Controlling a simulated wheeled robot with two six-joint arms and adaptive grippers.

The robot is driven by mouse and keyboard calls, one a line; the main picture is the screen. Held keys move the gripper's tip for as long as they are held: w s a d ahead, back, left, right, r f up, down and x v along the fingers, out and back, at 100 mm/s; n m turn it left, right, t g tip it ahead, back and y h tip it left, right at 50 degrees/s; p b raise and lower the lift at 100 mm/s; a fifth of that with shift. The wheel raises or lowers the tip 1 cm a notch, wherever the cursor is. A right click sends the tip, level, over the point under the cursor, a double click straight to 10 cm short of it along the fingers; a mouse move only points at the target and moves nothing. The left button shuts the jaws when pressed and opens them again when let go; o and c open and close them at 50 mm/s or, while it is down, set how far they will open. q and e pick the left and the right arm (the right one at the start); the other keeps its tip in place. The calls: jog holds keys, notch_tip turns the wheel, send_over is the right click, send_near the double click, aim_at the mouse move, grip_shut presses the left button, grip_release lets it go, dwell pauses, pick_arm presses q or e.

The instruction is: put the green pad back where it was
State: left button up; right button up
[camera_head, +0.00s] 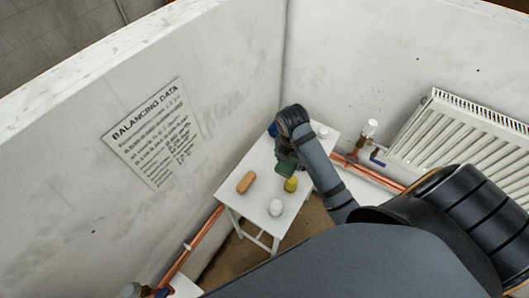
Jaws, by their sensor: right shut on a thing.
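The green pad (286,168) shows just below my right gripper (285,157), over the middle of the small white table (232,193). My right gripper is shut on the pad. My wrist hides most of the fingers, and I cannot tell the height of the pad above the tabletop. My left gripper is not in view.
An orange-brown block (246,182), a yellow item (291,184) and a white rounded item (276,208) stand on the table. Another white item (322,132) is at its far end. Walls close in behind; copper pipes (365,171) and a radiator (460,140) are right.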

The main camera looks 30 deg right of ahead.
jog(key=w+f+p, duration=0.2)
jog(key=w+f, duration=0.2)
jog(key=w, duration=0.5)
send_over(268, 156)
jog(key=s, duration=0.1)
jog(key=f, duration=0.4)
jog(key=shift+a+f, duration=0.25)
jog(key=shift+f, duration=0.05)
jog(key=shift+w+f, duration=0.2)
jog(key=shift+f, duration=0.1)
jog(key=shift+w+f, duration=0.2)
jog(key=shift+f, duration=0.8)
jog(key=shift+w+f, duration=0.15)
jog(key=shift+f, duration=0.8)
jog(key=shift+s+f, duration=0.1)
jog(key=shift+f, duration=0.05)
jog(key=o, duration=1.1)
